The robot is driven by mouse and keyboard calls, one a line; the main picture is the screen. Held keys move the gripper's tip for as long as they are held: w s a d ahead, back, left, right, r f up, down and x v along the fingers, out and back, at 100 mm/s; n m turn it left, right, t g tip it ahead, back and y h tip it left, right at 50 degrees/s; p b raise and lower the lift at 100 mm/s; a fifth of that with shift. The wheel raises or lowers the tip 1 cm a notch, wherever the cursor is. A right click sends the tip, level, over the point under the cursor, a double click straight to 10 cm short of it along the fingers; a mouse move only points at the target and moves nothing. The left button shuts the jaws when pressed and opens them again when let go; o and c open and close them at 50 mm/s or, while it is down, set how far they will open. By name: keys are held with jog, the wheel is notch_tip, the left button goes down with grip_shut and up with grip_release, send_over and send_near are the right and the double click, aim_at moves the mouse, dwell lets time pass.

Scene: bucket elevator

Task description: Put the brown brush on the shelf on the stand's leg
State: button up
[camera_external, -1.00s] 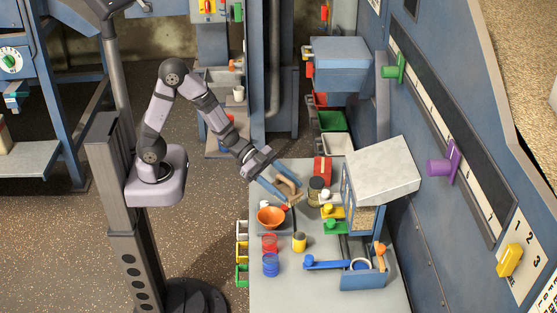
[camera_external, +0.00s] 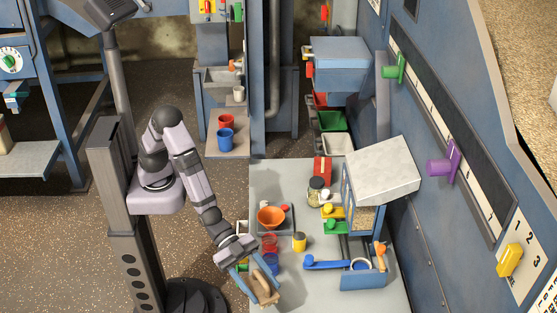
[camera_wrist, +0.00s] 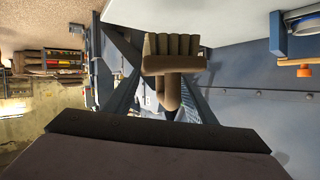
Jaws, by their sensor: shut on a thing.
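My gripper (camera_external: 258,284) is shut on the brown brush (camera_external: 264,288) at the near left corner of the grey table, in the external view. I cannot tell how far it is above the tabletop. In the wrist view the brush (camera_wrist: 173,60) sits between my two dark fingers, its bristle block across the picture and its handle toward my wrist. Blue posts at the back carry a low shelf (camera_external: 210,152) with a red cup and a blue cup. A grey tray shelf (camera_external: 212,80) is higher up. At far left, a blue stand has a grey shelf (camera_external: 30,158).
The table (camera_external: 325,295) holds an orange funnel (camera_external: 270,217), a yellow jar (camera_external: 299,242), a blue scoop (camera_external: 325,263) and a blue hopper machine (camera_external: 380,170). A dark post (camera_external: 130,220) stands at left. The speckled floor between post and back shelves is open.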

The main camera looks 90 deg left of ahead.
aim_at(275, 281)
jog(key=w, duration=0.1)
jog(key=w+n+t+y, duration=0.1)
jog(key=w+n+t, duration=0.1)
jog(key=w, duration=0.1)
jog(key=shift+d+r+y, duration=0.2)
jog(key=shift+r+y, duration=0.15)
jog(key=shift+y, duration=0.05)
jog(key=w+a+n+t+y, duration=0.3)
jog(key=w+a+n+y, duration=0.3)
jog(key=w+a, duration=0.3)
jog(key=shift+a+f, duration=0.2)
jog(key=shift+a, duration=0.55)
jog(key=shift+s+d+f, duration=0.1)
jog(key=shift+f, duration=4.9)
jog(key=shift+f, duration=0.15)
jog(key=o, duration=1.2)
jog(key=shift+c, duration=0.2)
